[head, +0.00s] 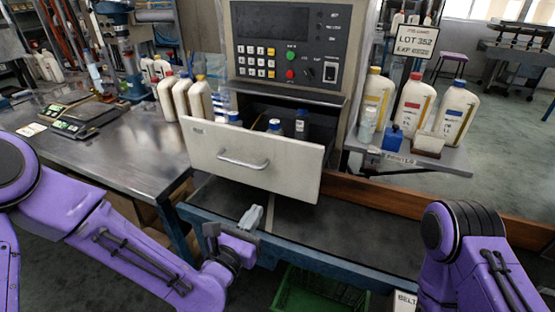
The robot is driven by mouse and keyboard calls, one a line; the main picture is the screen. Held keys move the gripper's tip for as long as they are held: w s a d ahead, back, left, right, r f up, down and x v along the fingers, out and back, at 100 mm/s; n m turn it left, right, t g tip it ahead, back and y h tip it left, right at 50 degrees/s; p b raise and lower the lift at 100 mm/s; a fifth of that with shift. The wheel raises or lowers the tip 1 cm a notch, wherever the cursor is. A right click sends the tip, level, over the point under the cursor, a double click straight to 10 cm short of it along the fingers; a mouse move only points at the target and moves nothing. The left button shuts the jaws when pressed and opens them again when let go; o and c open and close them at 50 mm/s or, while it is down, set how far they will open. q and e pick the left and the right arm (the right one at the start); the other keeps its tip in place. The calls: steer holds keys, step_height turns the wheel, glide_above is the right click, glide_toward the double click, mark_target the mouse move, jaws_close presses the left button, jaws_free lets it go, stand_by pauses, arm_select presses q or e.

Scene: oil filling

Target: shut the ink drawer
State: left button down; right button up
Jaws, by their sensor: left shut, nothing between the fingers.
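The ink drawer (222,158) is pulled open below the control panel (290,55). Its pale front carries a curved metal handle (243,161). Several small bottles with blue caps (301,124) stand inside it.
A metal workbench (120,140) with a scale and several bottles is at left. A side shelf (440,160) at right holds several white bottles and a blue box. A dark conveyor belt (350,240) runs below the drawer. A green crate (318,292) is underneath.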

mark_target(281, 173)
arm_select(q)
steer(key=p+x, duration=0.4)
steer(key=x, duration=0.9)
steer(key=shift+d+f, duration=0.1)
steer(key=shift+f, duration=0.05)
steer(key=shift+w, duration=0.3)
